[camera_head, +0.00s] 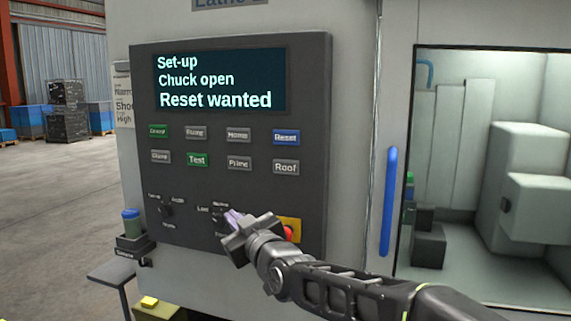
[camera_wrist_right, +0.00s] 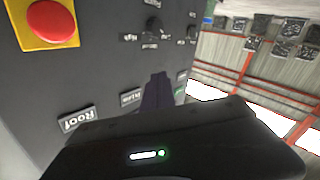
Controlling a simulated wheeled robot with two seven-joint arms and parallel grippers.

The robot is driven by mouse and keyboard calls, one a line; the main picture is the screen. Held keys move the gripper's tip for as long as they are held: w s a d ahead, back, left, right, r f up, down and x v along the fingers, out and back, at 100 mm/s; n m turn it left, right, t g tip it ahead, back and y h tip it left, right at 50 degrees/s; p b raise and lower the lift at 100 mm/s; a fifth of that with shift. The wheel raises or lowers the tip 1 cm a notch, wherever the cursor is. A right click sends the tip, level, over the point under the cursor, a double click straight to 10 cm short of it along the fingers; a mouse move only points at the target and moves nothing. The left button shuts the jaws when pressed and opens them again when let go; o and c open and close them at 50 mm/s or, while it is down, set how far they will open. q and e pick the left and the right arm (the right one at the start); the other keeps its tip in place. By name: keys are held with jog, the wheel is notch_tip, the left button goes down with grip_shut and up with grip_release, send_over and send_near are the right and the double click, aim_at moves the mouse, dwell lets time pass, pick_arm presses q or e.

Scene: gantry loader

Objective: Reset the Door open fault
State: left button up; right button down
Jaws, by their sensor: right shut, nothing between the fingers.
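The dark control panel (camera_head: 310,120) faces me on the lathe. Its display (camera_head: 219,81) reads "Set-up", "Chuck open", "Reset wanted"; no door fault text shows. The blue Reset button (camera_head: 286,137) is at the right end of the upper button row. My right gripper (camera_head: 234,217) is shut and empty, in front of the panel's lower part, by the right selector knob (camera_head: 217,215), which it partly covers. I cannot tell whether it touches the panel. In the right wrist view its shut fingers (camera_wrist_right: 158,92) point along the panel face. My left gripper is not in view.
A red emergency stop (camera_head: 289,233) on yellow sits just right of my gripper, partly behind my arm; it also shows in the wrist view (camera_wrist_right: 50,20). Other buttons include green Test (camera_head: 197,160) and Roof (camera_head: 286,168). A blue door handle (camera_head: 389,200) stands right.

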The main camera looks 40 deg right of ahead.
aim_at(283, 144)
jog(key=s+d+r+t+h, duration=0.1)
jog(key=s+r, duration=0.3)
jog(key=r, duration=0.4)
jog(key=s+d+r+t+h, duration=0.1)
jog(key=s+r, duration=0.3)
jog(key=r, duration=0.4)
jog(key=shift+d+n+t, duration=0.3)
jog(key=shift+d+t, duration=0.3)
jog(key=shift+d, duration=0.3)
jog(key=shift+d, duration=0.1)
jog(key=shift+w+d+f+p, duration=0.1)
jog(key=shift+w+d+p, duration=0.25)
jog(key=shift+w+d, duration=0.65)
jog(key=shift+w+d+r+p, duration=0.1)
jog(key=shift+w+d+p, duration=0.4)
jog(key=shift+d, duration=0.85)
jog(key=shift+w+d+f+p, duration=0.1)
jog(key=shift+w+d+p, duration=0.1)
jog(key=shift+w+d, duration=0.9)
jog(key=shift+d, duration=0.15)
jog(key=shift+w+d, duration=0.15)
jog(key=shift+d, duration=0.1)
